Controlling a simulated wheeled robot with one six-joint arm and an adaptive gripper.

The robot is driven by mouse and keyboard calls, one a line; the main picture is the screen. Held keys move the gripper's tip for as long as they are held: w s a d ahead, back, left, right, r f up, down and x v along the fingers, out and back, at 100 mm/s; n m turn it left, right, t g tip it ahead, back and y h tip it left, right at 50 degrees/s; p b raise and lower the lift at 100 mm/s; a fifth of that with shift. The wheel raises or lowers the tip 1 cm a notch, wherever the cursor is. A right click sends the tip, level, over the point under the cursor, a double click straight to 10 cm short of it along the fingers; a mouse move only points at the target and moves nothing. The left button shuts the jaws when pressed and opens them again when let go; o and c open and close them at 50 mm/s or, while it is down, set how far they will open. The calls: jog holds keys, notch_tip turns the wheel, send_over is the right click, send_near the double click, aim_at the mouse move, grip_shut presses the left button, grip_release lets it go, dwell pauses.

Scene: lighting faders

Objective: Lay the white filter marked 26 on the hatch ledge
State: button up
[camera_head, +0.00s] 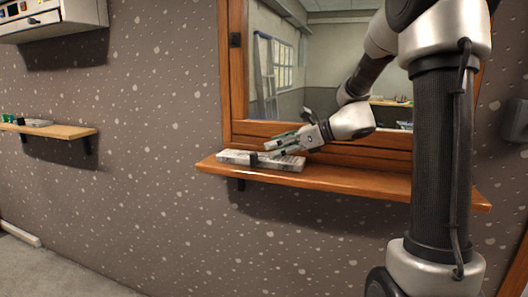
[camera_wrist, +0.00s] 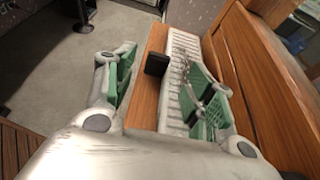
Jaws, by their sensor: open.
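The white filter (camera_head: 235,157) lies flat on the wooden hatch ledge (camera_head: 350,180), near its left end. It looks pale and ribbed in the wrist view (camera_wrist: 182,45). A number on it cannot be read. A small black piece (camera_head: 254,160) is at the filter's front side, and it also shows in the wrist view (camera_wrist: 157,64). My gripper (camera_head: 278,145) is just above the filter, with its green-padded fingers spread. In the wrist view my gripper (camera_wrist: 160,85) has one finger over the filter and the other out past the ledge's front edge. Nothing is held between them.
The wooden hatch frame (camera_head: 226,75) stands behind the ledge, with a room seen through it. The ledge is bare to the right of the filter. A small wall shelf (camera_head: 60,130) with items and a white cabinet (camera_head: 45,20) are at the left.

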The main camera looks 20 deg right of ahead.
jog(key=v, duration=0.6)
jog(key=s+a+f+n+g+h, duration=0.1)
jog(key=s+f+n+g+h, duration=0.1)
jog(key=s+n, duration=0.55)
jog(key=s+a+f+n+g+h, duration=0.1)
jog(key=s+a+n+g+h, duration=0.3)
jog(key=s, duration=0.6)
jog(key=s+d+f+n+t+h, duration=0.1)
jog(key=s+d+n+t+h, duration=0.1)
jog(key=s+d+n+h, duration=0.3)
jog(key=s+d+n, duration=0.4)
jog(key=d+n, duration=0.1)
jog(key=n, duration=0.3)
jog(key=shift+s+d+f+n, duration=0.25)
jog(key=shift+s+d+n, duration=0.1)
jog(key=shift+s, duration=0.05)
